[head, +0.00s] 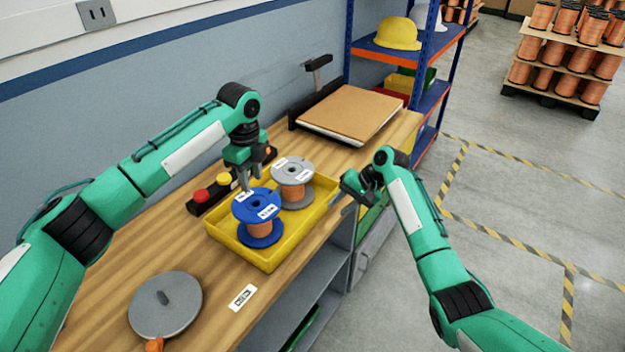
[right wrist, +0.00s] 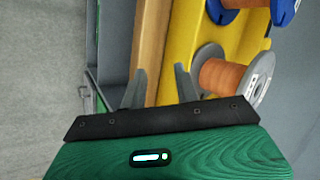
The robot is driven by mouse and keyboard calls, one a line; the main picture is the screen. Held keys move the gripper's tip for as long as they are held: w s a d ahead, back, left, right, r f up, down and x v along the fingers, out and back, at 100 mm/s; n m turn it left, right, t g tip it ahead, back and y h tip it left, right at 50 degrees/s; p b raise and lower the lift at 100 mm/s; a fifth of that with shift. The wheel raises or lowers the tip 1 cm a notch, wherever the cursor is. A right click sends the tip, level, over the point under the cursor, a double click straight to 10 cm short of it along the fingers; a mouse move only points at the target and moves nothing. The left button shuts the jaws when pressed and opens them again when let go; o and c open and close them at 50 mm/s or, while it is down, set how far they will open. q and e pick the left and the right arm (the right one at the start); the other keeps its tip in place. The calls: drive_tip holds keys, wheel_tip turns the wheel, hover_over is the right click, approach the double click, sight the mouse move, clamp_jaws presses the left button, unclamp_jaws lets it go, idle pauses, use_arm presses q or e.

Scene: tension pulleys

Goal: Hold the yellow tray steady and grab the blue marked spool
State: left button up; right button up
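The yellow tray (head: 285,244) sits on the wooden bench. The blue marked spool (head: 262,202), wound with copper wire and bearing white labels, stands upright in its nearer part. A grey spool (head: 293,170) stands behind it. My left gripper (head: 250,184) points down just behind the blue spool, its fingers apart and empty. My right gripper (head: 352,190) is beside the tray's right side. In the right wrist view it is open (right wrist: 161,82), with the tray's yellow wall (right wrist: 176,48) ahead between and beside its fingers; contact cannot be told. The blue spool (right wrist: 283,10) is partly cut off there.
A control box with red and yellow buttons (head: 202,195) lies behind the tray. A grey disc (head: 165,304) and a white label (head: 242,297) lie on the bench (head: 115,270) nearby. A brown board (head: 350,112) lies at the far end. A shelf rack (head: 440,45) stands beyond.

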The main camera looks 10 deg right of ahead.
sight(313, 213)
drive_tip(key=s+a+r+m+g+h, duration=0.1)
drive_tip(key=s+a+r+m+h, duration=0.1)
drive_tip(key=a+r+m+h, duration=0.55)
drive_tip(key=f, duration=0.3)
drive_tip(key=f+n, duration=0.1)
drive_tip(key=f, duration=0.2)
drive_tip(key=f+n, duration=0.1)
drive_tip(key=f, duration=0.3)
drive_tip(key=shift+w+a, duration=0.2)
drive_tip(key=shift+a, duration=0.15)
clamp_jaws()
idle(1.3)
